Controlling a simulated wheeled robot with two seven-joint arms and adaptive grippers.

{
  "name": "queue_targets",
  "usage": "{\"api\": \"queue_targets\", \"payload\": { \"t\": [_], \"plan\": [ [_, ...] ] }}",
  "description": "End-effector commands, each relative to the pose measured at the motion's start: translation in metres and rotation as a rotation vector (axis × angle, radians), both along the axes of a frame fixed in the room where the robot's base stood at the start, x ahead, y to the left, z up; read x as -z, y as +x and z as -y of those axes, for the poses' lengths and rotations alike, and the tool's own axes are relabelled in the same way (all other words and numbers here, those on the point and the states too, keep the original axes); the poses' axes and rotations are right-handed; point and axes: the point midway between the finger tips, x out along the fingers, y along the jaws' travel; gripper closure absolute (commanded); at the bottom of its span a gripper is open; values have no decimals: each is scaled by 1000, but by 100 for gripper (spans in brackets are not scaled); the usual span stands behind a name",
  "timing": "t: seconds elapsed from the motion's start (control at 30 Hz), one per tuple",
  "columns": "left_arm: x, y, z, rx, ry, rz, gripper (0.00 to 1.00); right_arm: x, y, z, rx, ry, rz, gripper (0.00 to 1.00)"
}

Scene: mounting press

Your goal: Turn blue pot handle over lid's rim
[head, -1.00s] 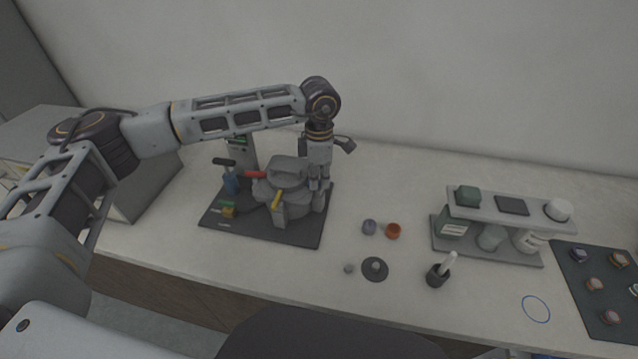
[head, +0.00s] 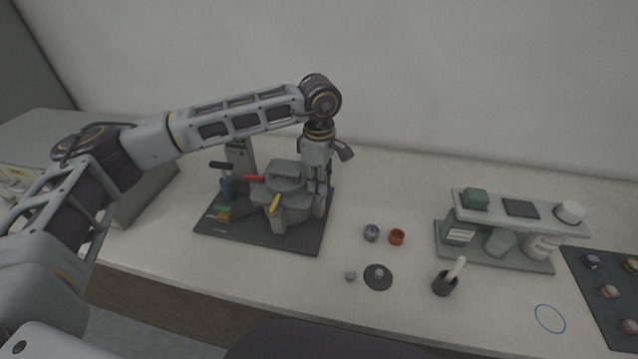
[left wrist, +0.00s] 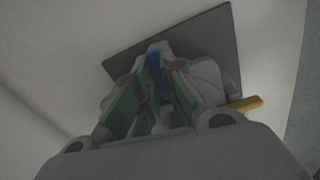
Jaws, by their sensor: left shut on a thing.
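The grey pot (head: 290,207) stands on a dark base plate with its grey lid (head: 287,172) on top. The blue pot handle (left wrist: 155,62) shows in the left wrist view between my left gripper's fingers (left wrist: 157,75). In the head view my left gripper (head: 320,205) points down at the pot's right side and hides the blue handle. It is shut on that handle. A red handle (head: 253,178) sticks out at the pot's left, and a yellow handle (head: 274,204) slants at its front. The yellow one also shows in the left wrist view (left wrist: 246,103). My right gripper is out of view.
The base plate (head: 225,239) also bears a blue cylinder with a black lever (head: 227,185) and green and yellow parts. Small purple and orange pieces (head: 397,237), a dark disc (head: 378,281), a mortar (head: 444,284) and a rack of jars (head: 510,265) stand to the right.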

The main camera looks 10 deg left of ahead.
Motion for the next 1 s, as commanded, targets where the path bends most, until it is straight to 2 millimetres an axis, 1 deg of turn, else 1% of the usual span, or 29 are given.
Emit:
{"api": "queue_targets", "payload": {
  "t": [0.3,0.33,0.5,0.73,0.83,1.0],
  "plan": [
    [-2,1,0,0,-1,3,100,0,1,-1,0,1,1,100],
    [-2,1,0,0,-1,3,88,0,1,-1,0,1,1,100],
    [-1,1,0,0,-1,2,68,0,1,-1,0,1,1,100],
    [0,0,0,1,0,1,68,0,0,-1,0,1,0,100],
    [-1,0,0,1,0,1,68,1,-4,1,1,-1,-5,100],
    [-7,0,0,1,-1,2,68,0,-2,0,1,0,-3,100]
  ]
}}
